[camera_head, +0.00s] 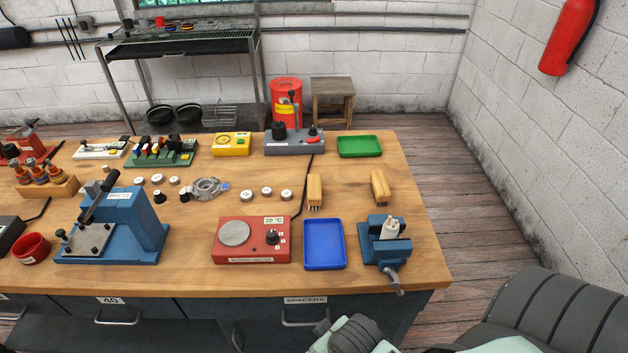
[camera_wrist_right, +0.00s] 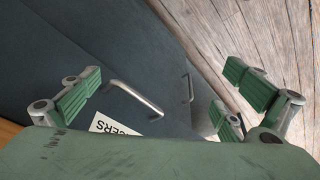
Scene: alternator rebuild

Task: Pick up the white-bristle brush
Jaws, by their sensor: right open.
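Two wooden-handled brushes lie on the right part of the workbench, behind the blue tray and the vise. The left brush (camera_head: 314,188) shows small bristle tips at its near end. The right brush (camera_head: 379,186) lies slightly tilted. Their bristle colours are too small to tell apart. My right gripper (camera_head: 350,338) is low in front of the bench, below the tabletop edge and well apart from both brushes. In the right wrist view its green-padded fingers (camera_wrist_right: 160,95) are spread and empty, facing the drawer fronts. My left gripper is not in view.
A blue tray (camera_head: 324,244), a blue vise (camera_head: 385,249) holding a white part, and a red hot plate (camera_head: 252,241) stand near the front edge. A green tray (camera_head: 359,146) is behind the brushes. The tabletop around the brushes is mostly clear. A drawer handle (camera_wrist_right: 135,98) shows close by.

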